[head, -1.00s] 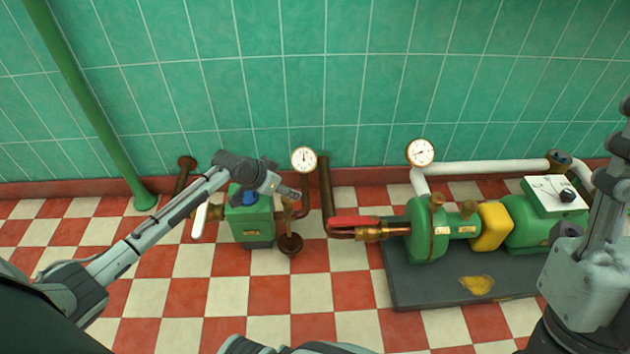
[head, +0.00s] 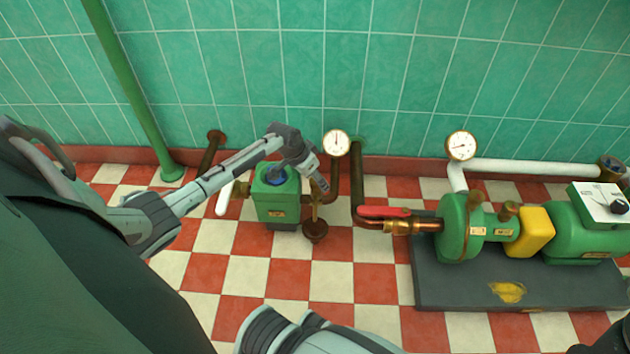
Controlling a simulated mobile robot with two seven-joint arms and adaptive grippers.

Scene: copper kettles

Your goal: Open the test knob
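I cannot tell for sure which part is the test knob. My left gripper (head: 321,184) points down right at the top of the brass fitting, just right of the green unit. It partly hides the fitting. Contact and finger opening are too small to tell. My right gripper is not in view.
A dial gauge (head: 336,143) and copper pipe (head: 357,185) stand close to my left gripper. A red-handled valve (head: 385,211) leads to a green pump (head: 462,228) on a dark base (head: 450,290). A green pole (head: 139,100) stands at left.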

